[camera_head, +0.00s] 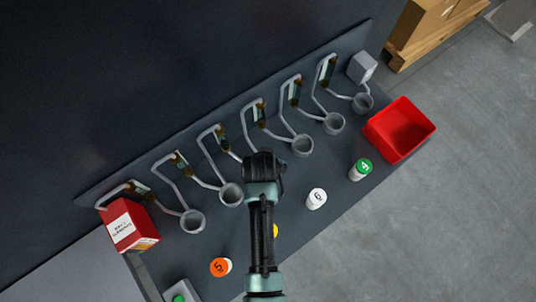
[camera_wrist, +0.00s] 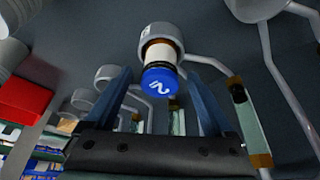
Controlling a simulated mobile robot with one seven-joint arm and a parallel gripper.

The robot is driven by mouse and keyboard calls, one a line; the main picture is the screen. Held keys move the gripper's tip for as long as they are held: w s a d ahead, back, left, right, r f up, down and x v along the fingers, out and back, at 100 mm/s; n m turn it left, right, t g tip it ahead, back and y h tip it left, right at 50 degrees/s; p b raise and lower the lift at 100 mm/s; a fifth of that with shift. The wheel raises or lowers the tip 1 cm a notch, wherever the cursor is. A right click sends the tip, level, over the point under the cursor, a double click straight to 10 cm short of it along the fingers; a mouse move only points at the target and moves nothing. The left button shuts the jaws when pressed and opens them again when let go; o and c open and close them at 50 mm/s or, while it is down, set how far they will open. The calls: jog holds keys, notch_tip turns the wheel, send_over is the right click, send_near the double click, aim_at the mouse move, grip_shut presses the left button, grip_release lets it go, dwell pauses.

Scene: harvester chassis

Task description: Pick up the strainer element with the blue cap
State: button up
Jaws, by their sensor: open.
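The strainer element with the blue cap (camera_wrist: 160,82) shows in the wrist view, the cap marked with a 2. Its pale body (camera_wrist: 158,54) sticks part way out of a round grey cup (camera_wrist: 160,33). My gripper (camera_wrist: 158,76) is open, with one finger on each side of the blue cap in the picture and a visible gap to both. No contact shows. In the head view my gripper (camera_head: 264,168) is over the row of cups, and the blue cap is not visible there; my arm covers part of that area.
Several grey cups (camera_head: 302,145) on bent pipes line the panel. White-capped (camera_head: 316,198), green-capped (camera_head: 360,169) and orange-capped (camera_head: 221,267) elements stand in front; a yellow one (camera_head: 274,230) is partly behind my arm. A red bin (camera_head: 400,130) is right, a red labelled box (camera_head: 130,226) left.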

jog(key=shift+w+f, duration=0.15)
jog(key=shift+f, duration=0.35)
jog(key=shift+c, duration=0.3)
grip_shut()
